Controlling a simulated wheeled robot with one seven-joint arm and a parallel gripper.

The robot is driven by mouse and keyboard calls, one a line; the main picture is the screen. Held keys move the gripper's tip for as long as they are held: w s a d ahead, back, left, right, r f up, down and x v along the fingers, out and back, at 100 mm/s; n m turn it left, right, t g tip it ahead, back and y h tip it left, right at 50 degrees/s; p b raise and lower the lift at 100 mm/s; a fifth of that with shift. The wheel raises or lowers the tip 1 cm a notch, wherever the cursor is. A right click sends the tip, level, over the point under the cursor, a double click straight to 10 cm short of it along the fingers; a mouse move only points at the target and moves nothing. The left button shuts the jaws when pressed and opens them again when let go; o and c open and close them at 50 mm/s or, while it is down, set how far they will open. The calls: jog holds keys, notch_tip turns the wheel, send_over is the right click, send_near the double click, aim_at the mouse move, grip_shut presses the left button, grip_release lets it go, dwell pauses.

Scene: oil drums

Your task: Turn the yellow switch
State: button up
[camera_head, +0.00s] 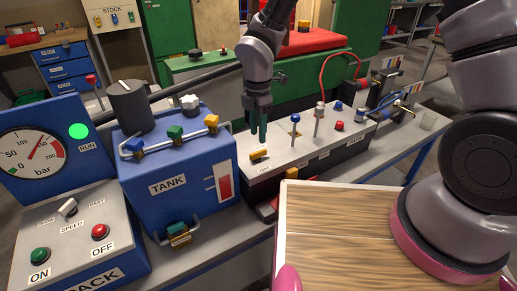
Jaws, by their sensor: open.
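A yellow switch (260,154) lies flat on the light top of a long box (300,168) in the middle of the view. My gripper (259,140) points down just above and behind it. Its two greenish fingers are apart and nothing shows between them. The fingertips look close to the switch, but I cannot tell whether they touch it. The switch is in plain view in front of the fingers.
A blue tank (172,170) with several coloured valve handles stands close on the left. Levers (318,120) rise from the same box to the right of my gripper. A pump control box (75,240) and gauge (32,150) are further left.

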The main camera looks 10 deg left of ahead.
aim_at(258, 151)
notch_tip(258, 151, down, 7)
jog(key=shift+f, duration=0.1)
dwell(0.3)
grip_shut()
